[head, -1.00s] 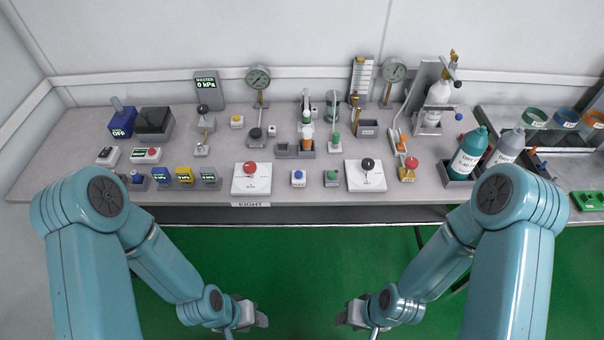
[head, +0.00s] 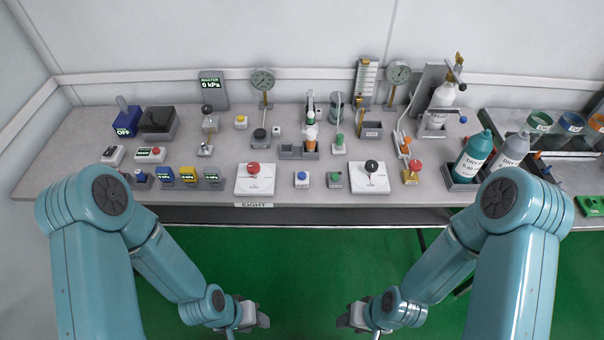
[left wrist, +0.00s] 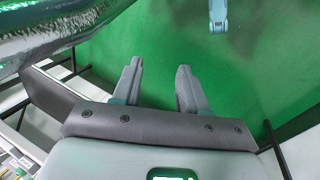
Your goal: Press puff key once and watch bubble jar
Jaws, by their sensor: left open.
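Several button boxes stand on the grey bench; I cannot read which one is the puff key. A white box with a blue button (head: 302,179) and a green-buttoned box (head: 334,180) sit near the front edge. A small clear jar (head: 336,102) at the back middle may be the bubble jar; any bubbles are too small to see. My left gripper (head: 262,316) hangs below the bench front, away from everything; the left wrist view shows its fingers (left wrist: 158,70) apart and empty. My right gripper (head: 345,316) hangs opposite it, its jaws unclear.
White boxes with a red knob (head: 254,168) and a black knob (head: 371,166) flank the small button boxes. Dial gauges (head: 263,79) stand behind. Bottles (head: 472,157) fill the right end. Green floor (head: 300,260) lies open between my arms.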

